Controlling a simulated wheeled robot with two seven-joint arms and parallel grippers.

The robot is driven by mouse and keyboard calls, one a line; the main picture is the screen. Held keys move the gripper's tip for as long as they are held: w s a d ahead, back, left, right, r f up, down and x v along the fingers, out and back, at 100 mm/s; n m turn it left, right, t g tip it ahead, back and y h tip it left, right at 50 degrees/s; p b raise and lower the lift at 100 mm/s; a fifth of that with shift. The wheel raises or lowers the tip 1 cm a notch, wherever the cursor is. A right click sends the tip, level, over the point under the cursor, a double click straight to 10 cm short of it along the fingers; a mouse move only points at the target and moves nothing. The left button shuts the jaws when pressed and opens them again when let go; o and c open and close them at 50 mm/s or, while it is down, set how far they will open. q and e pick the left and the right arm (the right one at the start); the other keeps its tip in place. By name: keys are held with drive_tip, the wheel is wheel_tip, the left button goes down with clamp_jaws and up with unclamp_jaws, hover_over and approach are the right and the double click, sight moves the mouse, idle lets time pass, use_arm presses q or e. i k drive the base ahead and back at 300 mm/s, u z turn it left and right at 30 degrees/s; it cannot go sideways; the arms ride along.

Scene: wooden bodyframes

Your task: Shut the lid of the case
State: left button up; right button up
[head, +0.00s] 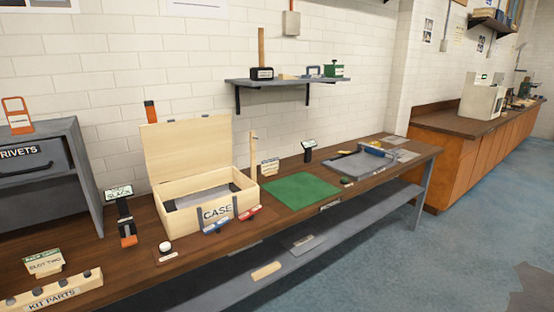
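The case (180,222) is a light wooden box on the brown workbench, with a black-lettered CASE label on its front. Its lid (188,150) stands up open at the back, near the brick wall. A dark grey lining or flat piece shows inside the box. Blue and red latch-like pieces (216,227) are at the front of the case. Neither of my grippers is in the head view.
A green mat (300,190) lies right of the case, with a grey tray (358,165) beyond it. A black stand (124,216) and a grey RIVETS cabinet (40,175) are on the left. A wall shelf (285,83) hangs behind. A lower shelf (290,262) runs under the bench.

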sight(173, 150)
drive_tip(key=z, duration=0.45)
drive_tip(key=i, duration=1.25)
drive_tip(key=u, duration=0.45)
